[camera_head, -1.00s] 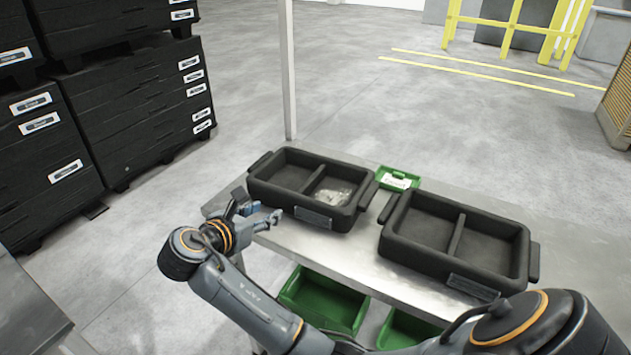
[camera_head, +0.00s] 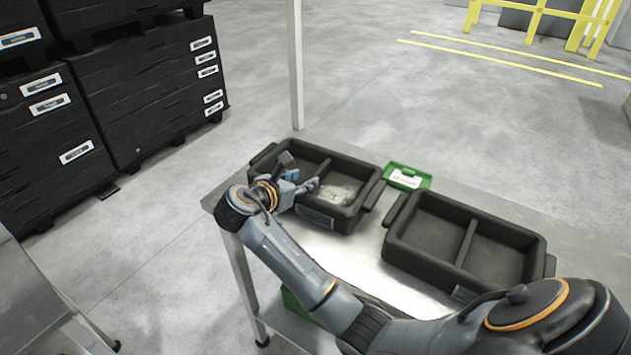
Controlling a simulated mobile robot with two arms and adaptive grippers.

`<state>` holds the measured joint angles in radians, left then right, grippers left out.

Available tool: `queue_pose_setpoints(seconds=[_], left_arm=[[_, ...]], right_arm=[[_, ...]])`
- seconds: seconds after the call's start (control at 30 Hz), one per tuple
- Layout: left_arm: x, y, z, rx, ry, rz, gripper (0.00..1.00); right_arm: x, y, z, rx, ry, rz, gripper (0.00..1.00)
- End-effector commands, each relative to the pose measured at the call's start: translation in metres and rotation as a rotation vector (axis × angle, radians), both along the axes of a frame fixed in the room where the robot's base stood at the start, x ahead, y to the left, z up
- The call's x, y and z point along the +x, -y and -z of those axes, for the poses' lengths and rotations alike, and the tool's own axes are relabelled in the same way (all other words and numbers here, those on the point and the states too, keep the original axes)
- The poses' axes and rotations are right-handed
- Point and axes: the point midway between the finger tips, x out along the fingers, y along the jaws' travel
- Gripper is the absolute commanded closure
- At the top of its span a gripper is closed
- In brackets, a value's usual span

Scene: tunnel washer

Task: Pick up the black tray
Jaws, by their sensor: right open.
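Two black trays stand side by side on a metal table. The left black tray (camera_head: 345,163) has two compartments, and its right one holds a small heap of pale, clear-looking items. The right black tray (camera_head: 487,215) has two compartments that look empty. My right gripper (camera_head: 299,173) is open and empty at the near left part of the left tray. Its fingers overlap the tray's near wall and left compartment in the picture; I cannot tell whether they touch it. My arm hides the tray's near left corner. My left gripper is not in view.
A small green box (camera_head: 407,177) with a white label sits behind the gap between the trays. The metal table (camera_head: 350,243) has an upright post (camera_head: 295,65) at its far edge. Black stacked crates (camera_head: 150,90) stand at the left. The floor behind the table is clear.

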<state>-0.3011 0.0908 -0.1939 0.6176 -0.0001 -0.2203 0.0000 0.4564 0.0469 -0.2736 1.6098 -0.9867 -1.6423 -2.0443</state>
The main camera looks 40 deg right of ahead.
Motion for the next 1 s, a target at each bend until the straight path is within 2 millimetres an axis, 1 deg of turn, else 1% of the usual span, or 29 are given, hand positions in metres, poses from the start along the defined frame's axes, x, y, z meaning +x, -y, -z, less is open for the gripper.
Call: queue_pose_setpoints(seconds=[0.13, 0.3, 0.4, 0.6, 0.63, 0.67, 0.7, 0.77, 0.8, 0.83, 1.0], left_arm=[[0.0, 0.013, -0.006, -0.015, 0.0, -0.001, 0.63], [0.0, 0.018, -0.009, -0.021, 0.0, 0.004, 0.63], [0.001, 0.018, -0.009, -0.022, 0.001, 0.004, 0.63], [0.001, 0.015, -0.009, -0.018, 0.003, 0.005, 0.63], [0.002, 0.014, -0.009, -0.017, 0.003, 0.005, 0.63], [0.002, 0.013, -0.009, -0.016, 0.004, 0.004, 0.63], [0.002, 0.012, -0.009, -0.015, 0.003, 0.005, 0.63], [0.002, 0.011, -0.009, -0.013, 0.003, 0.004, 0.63], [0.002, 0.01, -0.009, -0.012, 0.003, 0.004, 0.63], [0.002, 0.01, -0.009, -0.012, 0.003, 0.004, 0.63], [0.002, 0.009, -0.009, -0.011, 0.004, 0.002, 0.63]], right_arm=[[0.008, 0.017, 0.008, -0.003, -0.004, 0.003, 0.58], [0.017, 0.036, 0.019, -0.002, -0.001, 0.002, 0.58], [0.019, 0.04, 0.021, -0.001, 0.0, 0.001, 0.58], [0.02, 0.04, 0.022, 0.0, 0.0, 0.001, 0.58], [0.02, 0.04, 0.022, 0.0, 0.0, 0.001, 0.61], [0.02, 0.04, 0.022, 0.0, 0.0, 0.001, 0.67], [0.02, 0.04, 0.022, 0.0, 0.0, 0.001, 0.75], [0.019, 0.04, 0.022, 0.0, 0.001, 0.0, 0.87], [0.019, 0.04, 0.022, 0.0, 0.001, 0.0, 0.95], [0.019, 0.04, 0.022, 0.0, 0.001, 0.0, 1.0], [0.02, 0.04, 0.021, -0.001, 0.001, 0.0, 1.0]])
